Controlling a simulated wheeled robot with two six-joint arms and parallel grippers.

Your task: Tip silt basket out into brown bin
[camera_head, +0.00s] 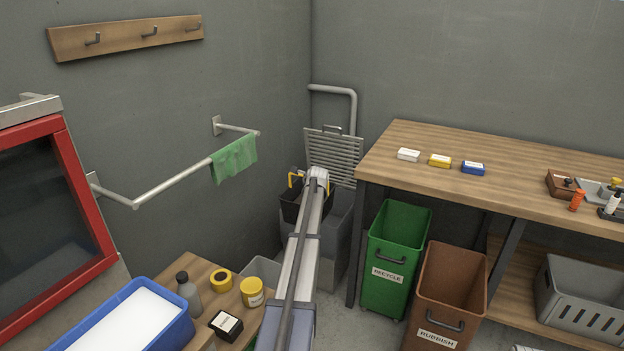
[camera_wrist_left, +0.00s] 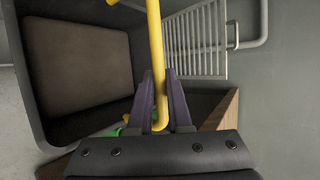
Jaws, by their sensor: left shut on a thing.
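The silt basket (camera_head: 291,207) is black with a yellow handle (camera_head: 292,180) and is at the far end of my left arm, over or in the mouth of a grey box (camera_head: 338,240). In the left wrist view the basket (camera_wrist_left: 45,125) holds flat brown silt (camera_wrist_left: 78,65). My left gripper (camera_wrist_left: 164,95) is shut on the yellow handle (camera_wrist_left: 156,45). In the head view the arm hides part of the basket, so its exact height over the box is unclear. The brown bin (camera_head: 452,285), labelled RUBBISH, stands open on the floor to the right. My right gripper is not in view.
A green RECYCLE bin (camera_head: 395,258) stands between the grey box and the brown bin. The workbench (camera_head: 490,190) overhangs at the right. A metal grate (camera_head: 335,150) leans at the wall behind the basket. A low table (camera_head: 207,275) with containers is at the lower left.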

